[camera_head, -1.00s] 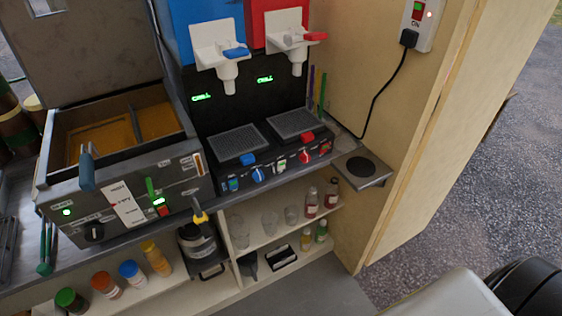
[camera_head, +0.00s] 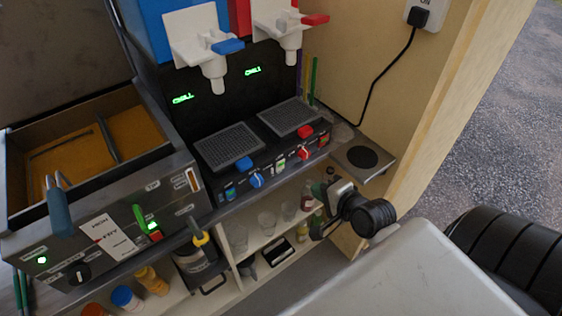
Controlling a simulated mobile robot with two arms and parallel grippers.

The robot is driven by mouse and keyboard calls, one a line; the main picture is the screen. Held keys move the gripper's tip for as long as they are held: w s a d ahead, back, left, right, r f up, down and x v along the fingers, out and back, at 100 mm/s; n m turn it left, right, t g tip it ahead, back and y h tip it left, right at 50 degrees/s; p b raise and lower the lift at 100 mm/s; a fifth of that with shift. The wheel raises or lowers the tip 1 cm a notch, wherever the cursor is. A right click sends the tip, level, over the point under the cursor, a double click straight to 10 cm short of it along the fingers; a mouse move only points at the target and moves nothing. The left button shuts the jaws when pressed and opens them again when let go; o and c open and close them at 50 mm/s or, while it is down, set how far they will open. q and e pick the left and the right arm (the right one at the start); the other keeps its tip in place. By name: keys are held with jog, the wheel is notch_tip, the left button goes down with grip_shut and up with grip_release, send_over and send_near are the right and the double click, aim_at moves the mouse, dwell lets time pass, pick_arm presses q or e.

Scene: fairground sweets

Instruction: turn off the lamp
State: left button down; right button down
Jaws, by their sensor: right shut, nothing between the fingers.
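I cannot make out a lamp for certain. The drinks machine has a control panel (camera_head: 275,167) with a blue knob (camera_head: 257,180), a red knob (camera_head: 304,153) and several small lit switches. My right gripper (camera_head: 322,200) is shut and empty, in front of the shelf below the machine's right end, apart from the panel. My left gripper is out of view.
A wall socket (camera_head: 424,10) with a black plug and cord is cut by the top edge. A small round-pad ledge (camera_head: 363,158) juts out above my right gripper. Shelves below hold cups (camera_head: 267,222) and bottles. A blue-handled tool (camera_head: 58,208) stands at the fryer.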

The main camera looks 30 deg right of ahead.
jog(key=shift+r, duration=0.3)
jog(key=p, duration=0.1)
send_near(282, 164)
notch_tip(282, 164, down, 3)
jog(key=w, duration=0.3)
jog(key=shift+w+a+r+p, duration=0.1)
jog(key=shift+w+p, duration=0.1)
jog(key=shift+w, duration=0.3)
jog(key=shift+w+a+r+p, duration=0.1)
jog(key=shift+w+a+p, duration=0.1)
jog(key=shift+w, duration=1)
